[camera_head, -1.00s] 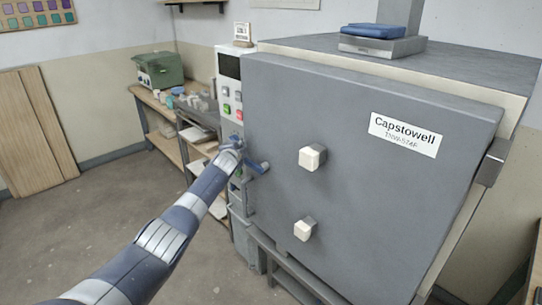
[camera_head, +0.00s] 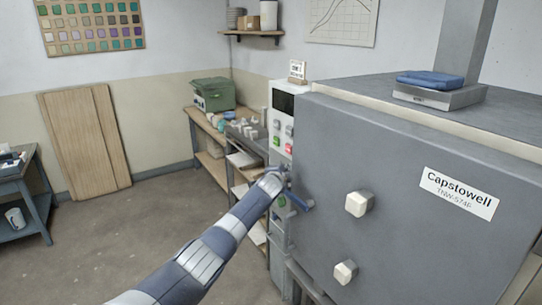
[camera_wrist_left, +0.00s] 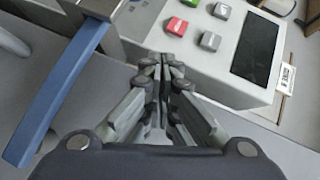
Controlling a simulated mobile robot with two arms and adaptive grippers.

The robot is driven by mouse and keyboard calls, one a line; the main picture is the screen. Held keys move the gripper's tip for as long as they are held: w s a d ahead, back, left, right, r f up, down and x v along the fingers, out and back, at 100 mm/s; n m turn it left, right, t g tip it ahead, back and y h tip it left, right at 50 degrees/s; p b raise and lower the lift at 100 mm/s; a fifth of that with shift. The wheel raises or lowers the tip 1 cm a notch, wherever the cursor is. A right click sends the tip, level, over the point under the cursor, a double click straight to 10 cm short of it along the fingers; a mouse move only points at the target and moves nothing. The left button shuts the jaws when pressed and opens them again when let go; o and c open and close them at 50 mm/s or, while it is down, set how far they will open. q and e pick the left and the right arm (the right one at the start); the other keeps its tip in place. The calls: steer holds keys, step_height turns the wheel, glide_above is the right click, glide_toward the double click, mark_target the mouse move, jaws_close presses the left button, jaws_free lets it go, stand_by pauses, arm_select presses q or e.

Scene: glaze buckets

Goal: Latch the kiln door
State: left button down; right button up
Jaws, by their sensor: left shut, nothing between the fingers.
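The grey kiln door (camera_head: 400,190), with a white name label and two pale square knobs, lies against the kiln body; I cannot tell if a small gap is left. A blue latch handle (camera_head: 300,203) sticks out at the door's left edge, beside the control panel. In the left wrist view the handle (camera_wrist_left: 58,90) is a long blue bar slanting down at the left, from a metal bracket. My left gripper (camera_head: 284,181) is close to the handle, shut and empty. In the wrist view its fingertips (camera_wrist_left: 162,62) are right of the bar, apart from it. My right gripper is out of view.
The control panel (camera_head: 283,123) has a dark screen and coloured buttons, close ahead of my left fingers. A shelf with small pots and a green box (camera_head: 213,94) stands behind. A blue item lies on a grey block (camera_head: 438,95) atop the kiln.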

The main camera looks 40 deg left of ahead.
arm_select(q)
steer(key=s+a+r, duration=0.2)
steer(key=s+r, duration=0.4)
steer(key=shift+b, duration=0.35)
steer(key=shift+w+a, duration=0.1)
steer(key=shift+a, duration=0.05)
stand_by(0.3)
